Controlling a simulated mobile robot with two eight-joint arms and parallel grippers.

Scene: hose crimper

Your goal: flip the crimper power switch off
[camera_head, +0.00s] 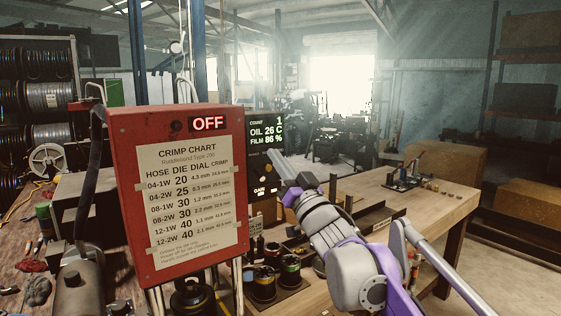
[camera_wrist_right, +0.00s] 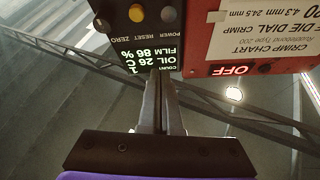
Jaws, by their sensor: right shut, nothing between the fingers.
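The red crimper box (camera_head: 125,165) stands left of centre with a lit OFF sign (camera_head: 208,123) and a crimp chart. A dark control panel (camera_head: 262,195) beside it reads count 1, oil 26 C, film 86 %. In the right wrist view, upside down, the panel (camera_wrist_right: 150,35) has controls labelled POWER, RESET and ZERO. The power switch (camera_wrist_right: 168,14) is small there; its lever position is unclear. My right gripper (camera_head: 273,153) is shut and empty, its tips at the panel's face; contact cannot be told. Its fingers also show in the wrist view (camera_wrist_right: 158,80). My left gripper is out of view.
A wooden workbench (camera_head: 440,205) extends right, with a small tool rack (camera_head: 405,178). Dark cylindrical dies (camera_head: 264,284) stand below the panel. Hose reels (camera_head: 47,97) fill a rack at left. Open floor lies beyond the bench.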

